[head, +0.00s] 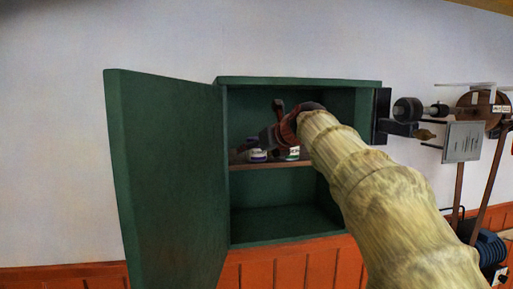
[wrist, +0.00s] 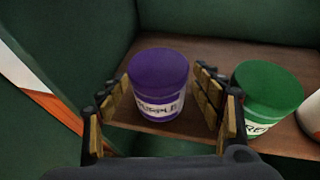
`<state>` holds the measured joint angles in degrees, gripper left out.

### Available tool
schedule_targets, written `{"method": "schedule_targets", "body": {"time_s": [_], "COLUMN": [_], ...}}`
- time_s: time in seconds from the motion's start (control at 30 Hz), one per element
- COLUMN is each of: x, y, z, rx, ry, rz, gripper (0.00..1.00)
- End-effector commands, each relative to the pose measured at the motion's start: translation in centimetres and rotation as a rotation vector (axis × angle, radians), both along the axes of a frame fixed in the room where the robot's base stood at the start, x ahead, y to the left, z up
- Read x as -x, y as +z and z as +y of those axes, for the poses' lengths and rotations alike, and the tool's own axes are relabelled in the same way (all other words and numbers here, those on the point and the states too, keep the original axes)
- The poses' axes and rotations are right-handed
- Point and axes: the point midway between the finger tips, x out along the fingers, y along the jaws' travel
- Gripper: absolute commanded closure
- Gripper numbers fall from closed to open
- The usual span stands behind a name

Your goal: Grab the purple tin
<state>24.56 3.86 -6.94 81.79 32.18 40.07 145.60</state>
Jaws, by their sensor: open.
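The purple tin (wrist: 158,75) stands upright on the cabinet shelf, with a purple lid and a pale label band. In the head view the tin (head: 257,156) shows small below my gripper. My gripper (wrist: 163,92) is open, with one finger on each side of the tin in the wrist view. I cannot tell whether either finger touches it. In the head view my gripper (head: 275,125) is inside the cabinet, and my arm hides part of the right side.
A green tin (wrist: 268,88) stands just right of the right finger. A whitish tin (wrist: 312,116) is at the right edge. The green cabinet (head: 300,82) has its door (head: 165,180) swung open to the left. The shelf (head: 262,166) is bounded by walls. Machinery (head: 462,142) stands right of the cabinet.

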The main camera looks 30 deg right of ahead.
Motion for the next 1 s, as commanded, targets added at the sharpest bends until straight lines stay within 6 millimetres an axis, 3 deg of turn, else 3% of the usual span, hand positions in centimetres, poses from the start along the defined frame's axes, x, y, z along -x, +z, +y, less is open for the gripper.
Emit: {"method": "schedule_targets", "body": {"time_s": [0.23,1.0], "x": [-0.02,-0.01], "y": [0.03,0.05], "z": [0.0,-0.02], "rx": [0.001,0.001], "ry": [-0.001,-0.001], "rz": [-0.002,-0.002], "gripper": [0.35,0.79]}}
